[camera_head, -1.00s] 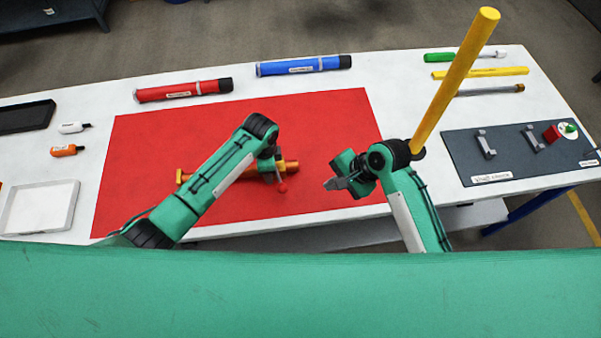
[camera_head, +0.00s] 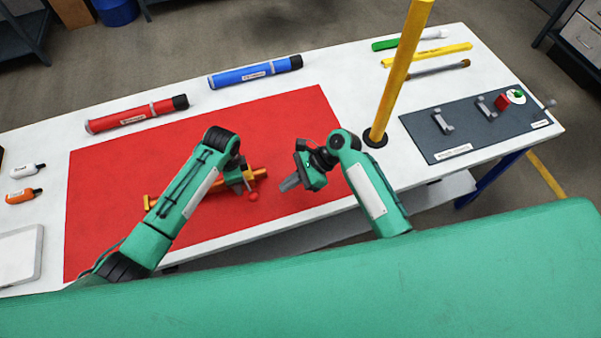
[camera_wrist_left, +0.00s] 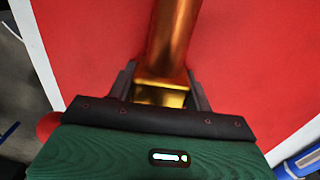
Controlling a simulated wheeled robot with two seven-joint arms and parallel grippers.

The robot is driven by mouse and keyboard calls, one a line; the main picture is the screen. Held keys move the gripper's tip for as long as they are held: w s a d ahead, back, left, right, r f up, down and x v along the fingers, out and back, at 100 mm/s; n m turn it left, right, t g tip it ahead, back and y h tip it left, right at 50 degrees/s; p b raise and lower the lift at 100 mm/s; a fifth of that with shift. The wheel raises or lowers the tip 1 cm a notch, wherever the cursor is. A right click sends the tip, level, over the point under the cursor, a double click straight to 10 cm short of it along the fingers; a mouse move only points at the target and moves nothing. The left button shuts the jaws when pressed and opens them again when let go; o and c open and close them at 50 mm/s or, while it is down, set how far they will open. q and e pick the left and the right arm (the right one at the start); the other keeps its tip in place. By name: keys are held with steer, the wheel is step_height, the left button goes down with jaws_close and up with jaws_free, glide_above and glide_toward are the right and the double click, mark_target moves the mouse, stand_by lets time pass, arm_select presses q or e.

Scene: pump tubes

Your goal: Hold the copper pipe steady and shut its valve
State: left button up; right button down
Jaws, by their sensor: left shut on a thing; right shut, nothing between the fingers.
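The copper pipe (camera_head: 260,173) lies on the red mat (camera_head: 280,118), partly hidden by my left arm. My left gripper (camera_head: 243,184) is shut on the pipe; in the left wrist view the pipe (camera_wrist_left: 172,40) runs away from between the left fingers (camera_wrist_left: 160,92). The valve's lever ends in a red ball (camera_head: 253,197) on the near side of the pipe. The valve body is mostly hidden by my left gripper. My right gripper (camera_head: 289,184) is shut and empty, just right of the red ball and the pipe's right end, apart from both.
A yellow post (camera_head: 400,75) stands right behind my right arm. A dark board with brackets (camera_head: 425,145) lies at the right. A red tube (camera_head: 135,115) and a blue tube (camera_head: 255,72) lie behind the mat. The mat's back right part is clear.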

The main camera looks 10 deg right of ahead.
mark_target(247, 185)
steer(key=a, duration=0.4)
steer(key=shift+s+f, duration=0.25)
steer(key=shift+f, duration=0.05)
steer(key=shift+s+a+r, duration=0.1)
steer(key=shift+a, duration=0.6)
steer(key=shift+s+a+m+t, duration=0.4)
steer(key=shift+s+a+m, duration=0.05)
steer(key=shift+m, duration=0.05)
arm_select(q)
steer(key=shift+r, duration=0.1)
arm_select(e)
steer(key=shift+s+a+m+t, duration=0.35)
steer(key=shift+a+m+t, duration=0.25)
steer(key=shift+m, duration=0.1)
steer(key=shift+w+d, duration=0.15)
